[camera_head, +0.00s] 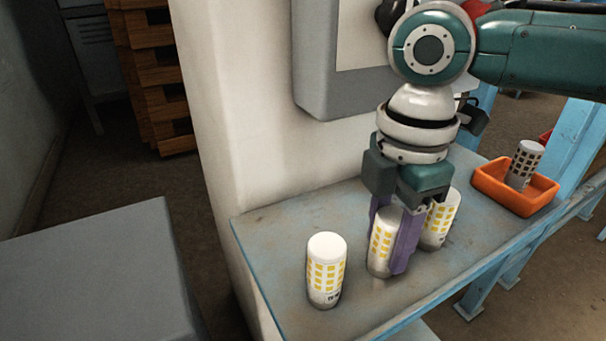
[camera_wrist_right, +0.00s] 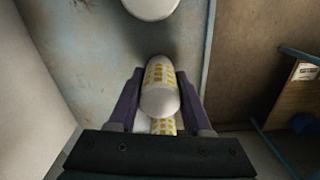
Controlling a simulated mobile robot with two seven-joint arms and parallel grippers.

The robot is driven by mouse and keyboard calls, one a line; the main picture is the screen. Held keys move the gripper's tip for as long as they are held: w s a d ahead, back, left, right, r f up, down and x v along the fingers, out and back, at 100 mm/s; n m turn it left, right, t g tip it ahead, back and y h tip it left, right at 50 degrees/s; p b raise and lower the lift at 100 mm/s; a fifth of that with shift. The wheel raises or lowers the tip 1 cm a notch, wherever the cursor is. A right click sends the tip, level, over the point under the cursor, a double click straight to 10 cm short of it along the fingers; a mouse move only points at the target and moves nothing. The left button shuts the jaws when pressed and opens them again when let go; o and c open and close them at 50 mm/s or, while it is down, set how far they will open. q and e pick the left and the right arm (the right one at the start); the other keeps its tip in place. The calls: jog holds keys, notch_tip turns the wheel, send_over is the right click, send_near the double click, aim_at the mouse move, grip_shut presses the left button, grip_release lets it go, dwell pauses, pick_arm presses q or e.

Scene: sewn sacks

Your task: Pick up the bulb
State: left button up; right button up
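I see no object with a plain bulb shape. Several white cylinders with yellow squares stand on the blue-grey bench. My right gripper (camera_head: 396,240) points down with its purple fingers on both sides of the middle cylinder (camera_head: 381,247). In the right wrist view this cylinder (camera_wrist_right: 160,98) fills the space between the fingers (camera_wrist_right: 160,85), with no clear gap. Whether it is off the bench is hard to tell. The left cylinder (camera_head: 326,270) stands apart at the front. The right cylinder (camera_head: 441,220) is close behind the gripper and partly hidden. My left gripper is not in view.
An orange tray (camera_head: 483,183) on the bench at right holds a grey cylinder with dark squares (camera_head: 525,163). A white pillar (camera_head: 235,110) and a grey wall box (camera_head: 320,98) border the bench behind. The bench's front right part is bare.

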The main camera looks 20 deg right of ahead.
grip_shut()
